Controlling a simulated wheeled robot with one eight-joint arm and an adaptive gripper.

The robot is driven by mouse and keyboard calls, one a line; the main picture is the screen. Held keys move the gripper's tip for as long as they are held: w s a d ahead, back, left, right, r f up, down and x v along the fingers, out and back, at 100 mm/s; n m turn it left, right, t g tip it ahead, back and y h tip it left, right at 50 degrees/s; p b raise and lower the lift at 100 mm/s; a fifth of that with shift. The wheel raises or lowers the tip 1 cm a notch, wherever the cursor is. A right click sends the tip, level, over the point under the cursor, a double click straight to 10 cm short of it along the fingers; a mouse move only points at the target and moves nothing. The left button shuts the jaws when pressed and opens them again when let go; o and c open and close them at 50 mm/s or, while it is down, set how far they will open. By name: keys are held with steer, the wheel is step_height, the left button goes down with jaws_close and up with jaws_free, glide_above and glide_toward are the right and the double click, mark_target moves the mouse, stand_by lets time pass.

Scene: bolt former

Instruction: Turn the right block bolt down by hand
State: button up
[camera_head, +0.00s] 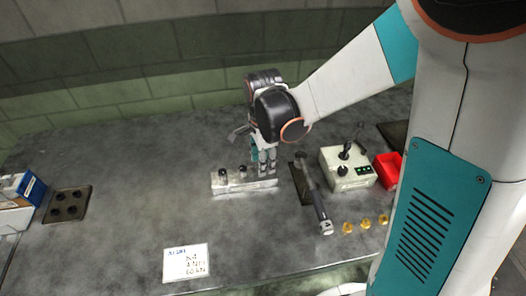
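A light grey block (240,188) lies on the dark grey bench below the middle of the view. Dark-headed bolts stand in it: a left block bolt (222,174) and a middle block bolt (243,172). My gripper (264,166) points down over the block's right end, its fingers low and close to the block. The right block bolt is hidden behind or between the fingers. I cannot tell whether the fingers touch or grip it.
Right of the block lie a wrench-like tool (321,211), a beige control box (347,169), a red bin (388,168) and several brass pieces (366,224). A dark holed plate (67,205) lies far left. A written card (186,262) lies in front. The bench left of the block is clear.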

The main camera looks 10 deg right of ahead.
step_height(320, 180, up, 12)
steer(key=shift+s, duration=0.15)
stand_by(0.3)
steer(key=s+d+r+n+t, duration=0.3)
steer(key=s+d+n+t, duration=0.4)
steer(key=s+n, duration=0.6)
steer(key=d+n, duration=0.1)
steer(key=n, duration=0.2)
steer(key=shift+d+r, duration=0.15)
steer(key=shift+r, duration=0.25)
